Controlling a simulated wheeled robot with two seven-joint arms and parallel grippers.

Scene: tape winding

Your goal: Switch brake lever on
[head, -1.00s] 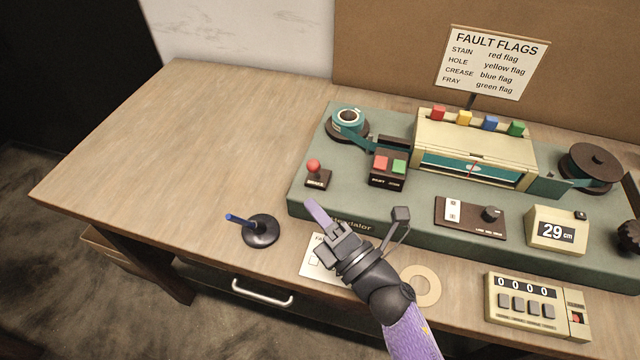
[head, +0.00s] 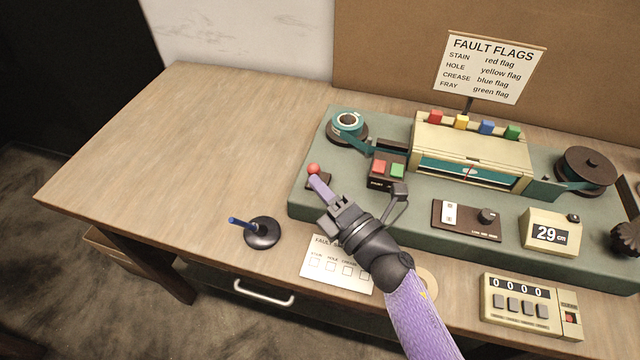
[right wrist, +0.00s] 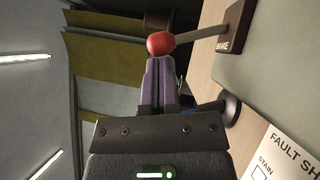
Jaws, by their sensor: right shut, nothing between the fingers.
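The brake lever has a red ball knob (head: 313,169) and stands on a dark base (head: 318,181) at the left front of the green machine. My right gripper (head: 316,181) is shut and empty, with its purple fingertips at the knob in the head view. In the right wrist view the red knob (right wrist: 160,43) is just beyond the shut fingertips (right wrist: 158,62), touching or nearly so. The lever's rod runs from the knob to a base labelled BRAKE (right wrist: 234,30). My gripper hides part of the base in the head view. My left gripper is not in view.
The start box with red and green buttons (head: 387,170) is right of the lever. The tape reel (head: 348,124) is behind. A fault sheet (head: 338,268) lies in front, a blue pen in a black holder (head: 262,233) to its left. The left tabletop (head: 200,150) is clear.

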